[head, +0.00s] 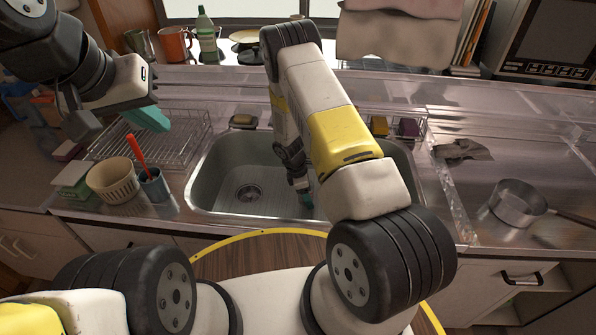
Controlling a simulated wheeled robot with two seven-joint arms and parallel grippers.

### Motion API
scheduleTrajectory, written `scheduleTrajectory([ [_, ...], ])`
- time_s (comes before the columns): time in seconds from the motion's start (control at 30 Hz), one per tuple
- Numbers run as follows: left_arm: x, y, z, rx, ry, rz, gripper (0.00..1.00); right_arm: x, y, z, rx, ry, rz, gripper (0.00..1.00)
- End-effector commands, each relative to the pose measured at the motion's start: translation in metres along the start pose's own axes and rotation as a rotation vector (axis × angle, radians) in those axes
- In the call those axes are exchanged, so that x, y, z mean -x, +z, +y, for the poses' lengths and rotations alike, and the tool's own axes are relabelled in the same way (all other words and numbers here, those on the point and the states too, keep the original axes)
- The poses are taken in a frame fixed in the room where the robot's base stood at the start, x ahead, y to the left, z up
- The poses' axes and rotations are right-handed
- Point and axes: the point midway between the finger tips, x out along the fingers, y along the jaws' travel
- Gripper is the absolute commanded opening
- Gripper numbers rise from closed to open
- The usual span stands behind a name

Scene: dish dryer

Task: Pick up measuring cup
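No measuring cup can be made out for certain. A grey metal jug-like vessel (140,44) stands on the sill at the back left, and a beige ribbed cup (112,181) stands on the counter left of the sink. My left gripper (118,120) hangs over the dish rack at the upper left. A teal piece shows at its tip, and I cannot tell how its fingers stand. My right arm reaches across the sink. My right gripper (303,194) points down into the basin, small and partly hidden by the arm, with teal at its tip.
The steel sink (200,176) lies in the middle. A wire rack (188,135) is left of it. A blue cup (154,186) holds a red-handled tool. A saucepan (517,202) and grey cloth (463,150) lie right. An orange mug (173,45) and green bottle (206,32) stand behind.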

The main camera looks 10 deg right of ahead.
Motion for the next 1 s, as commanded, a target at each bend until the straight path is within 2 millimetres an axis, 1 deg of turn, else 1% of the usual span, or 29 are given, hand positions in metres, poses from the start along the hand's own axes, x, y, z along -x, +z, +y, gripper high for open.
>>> scheduleTrajectory([
  [0.03,0.0,0.0,0.0,0.0,0.0,0.0,0.0,0.0,0.0,0.0,0.0,0.0,0.0,0.52],
  [0.17,0.0,0.0,0.0,0.0,0.0,0.0,0.0,0.0,0.0,0.0,0.0,0.0,0.0,0.26],
  [0.2,0.0,0.0,0.0,0.0,0.0,0.0,0.0,0.0,0.0,0.0,0.0,0.0,0.0,0.18],
  [0.27,0.0,0.0,0.0,0.0,0.0,0.0,0.0,0.0,0.0,0.0,0.0,0.0,0.0,0.06],
  [0.3,0.0,0.0,0.0,0.0,0.0,0.0,0.0,0.0,0.0,0.0,0.0,0.0,0.0,0.03],
  [0.67,0.0,0.0,0.0,0.0,0.0,0.0,0.0,0.002,0.001,0.0,0.0,0.001,0.0,0.03],
  [0.87,0.0,0.0,0.0,0.0,0.0,0.0,0.0,0.009,0.002,0.001,-0.001,0.001,0.001,0.03],
  [1.0,0.0,0.0,0.0,0.0,0.0,0.0,0.0,0.017,0.005,0.001,-0.001,0.002,0.001,0.03],
])
